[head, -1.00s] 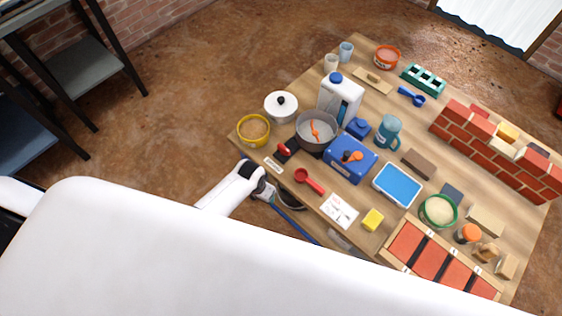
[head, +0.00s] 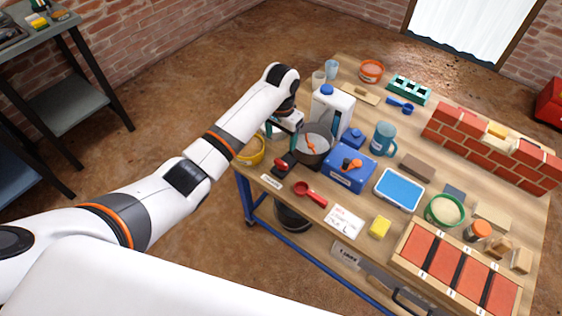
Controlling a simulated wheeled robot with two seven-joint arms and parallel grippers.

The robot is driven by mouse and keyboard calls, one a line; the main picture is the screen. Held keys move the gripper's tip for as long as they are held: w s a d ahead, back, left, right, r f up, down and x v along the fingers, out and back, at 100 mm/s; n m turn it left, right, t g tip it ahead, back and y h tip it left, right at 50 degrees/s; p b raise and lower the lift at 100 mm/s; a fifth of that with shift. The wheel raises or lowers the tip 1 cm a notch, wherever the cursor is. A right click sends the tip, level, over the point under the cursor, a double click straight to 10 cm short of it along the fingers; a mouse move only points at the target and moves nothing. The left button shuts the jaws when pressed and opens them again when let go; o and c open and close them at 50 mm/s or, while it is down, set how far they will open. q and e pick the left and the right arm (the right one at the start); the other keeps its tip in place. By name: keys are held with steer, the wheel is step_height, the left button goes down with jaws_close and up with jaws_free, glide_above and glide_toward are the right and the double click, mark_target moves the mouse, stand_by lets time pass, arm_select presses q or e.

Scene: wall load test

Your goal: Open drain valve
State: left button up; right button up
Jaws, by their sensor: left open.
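The drain valve appears to be the small black fitting with a red handle (head: 281,165) at the table's near-left edge, beside the grey pot (head: 313,148). An orange-red pointer or stirrer shows inside the pot. My left arm reaches in from the left, and my left gripper (head: 283,133) is above the table's left corner, just behind the valve and left of the pot. Its jaws are open, with teal tips. My right gripper is out of view.
A white jug (head: 331,108) stands behind the pot, and a blue box (head: 348,168) is at its right. A red scoop (head: 309,193) and a white card (head: 343,221) lie near the front edge.

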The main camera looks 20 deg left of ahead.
mark_target(281, 162)
arm_select(q)
step_height(281, 162, down, 10)
steer(key=shift+r+b, duration=0.15)
steer(key=shift+b, duration=0.5)
steer(key=shift+f, duration=0.75)
steer(key=c, duration=1)
